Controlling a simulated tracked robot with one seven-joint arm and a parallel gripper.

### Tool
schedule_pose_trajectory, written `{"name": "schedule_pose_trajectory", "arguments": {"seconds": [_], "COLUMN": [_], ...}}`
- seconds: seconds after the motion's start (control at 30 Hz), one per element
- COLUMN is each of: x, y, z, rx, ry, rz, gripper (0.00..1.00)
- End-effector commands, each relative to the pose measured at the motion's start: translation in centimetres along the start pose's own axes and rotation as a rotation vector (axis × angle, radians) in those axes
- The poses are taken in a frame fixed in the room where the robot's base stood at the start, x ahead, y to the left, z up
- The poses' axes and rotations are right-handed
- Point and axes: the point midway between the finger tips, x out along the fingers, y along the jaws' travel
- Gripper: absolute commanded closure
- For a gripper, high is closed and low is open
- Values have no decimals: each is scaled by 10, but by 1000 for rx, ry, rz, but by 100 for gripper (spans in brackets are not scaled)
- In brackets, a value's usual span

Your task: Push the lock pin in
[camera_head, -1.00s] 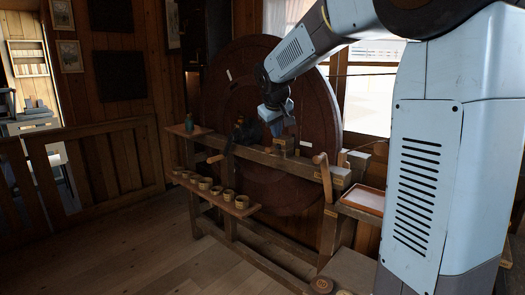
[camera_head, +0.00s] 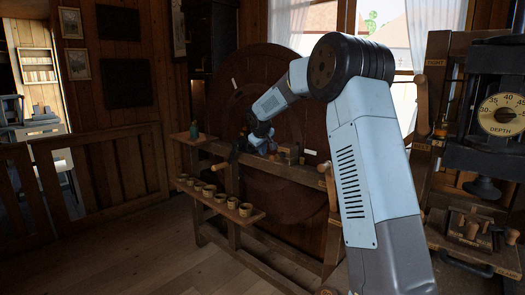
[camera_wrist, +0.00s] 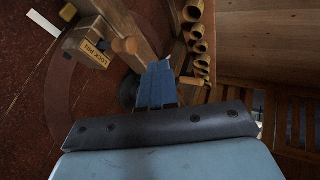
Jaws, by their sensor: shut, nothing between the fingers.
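A wooden block labelled LOCK PIN (camera_wrist: 92,57) shows at the upper left of the wrist view. A round wooden knob (camera_wrist: 125,46) stands off its right side on a short dark shaft, with a gap between knob and block. In the head view the block (camera_head: 289,151) sits on the bench rail in front of the big dark wheel. My gripper (camera_wrist: 158,66) is shut and empty, its blue fingers just below and right of the knob in the wrist picture. I cannot tell whether they touch it. In the head view my gripper (camera_head: 272,149) is low beside the block, its tips partly hidden.
The large dark wheel (camera_head: 240,95) stands behind the bench rail (camera_head: 298,172). Several small cups (camera_head: 209,190) line a lower shelf at the front. A wooden handle (camera_wrist: 190,81) lies right of my fingers. A press with a depth dial (camera_head: 501,114) stands at the right.

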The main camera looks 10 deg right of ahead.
Motion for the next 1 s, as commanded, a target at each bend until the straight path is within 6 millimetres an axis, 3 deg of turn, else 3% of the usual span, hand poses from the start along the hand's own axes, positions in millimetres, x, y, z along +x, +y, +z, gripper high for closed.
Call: {"name": "schedule_pose_trajectory", "arguments": {"seconds": [0.43,0.63,1.0], "x": [79,88,93], "y": [-1,26,36], "z": [0,0,0], "rx": [-1,2,0], "ry": [-1,1,0], "rz": [-2,0,0], "gripper": [100,100,100]}}
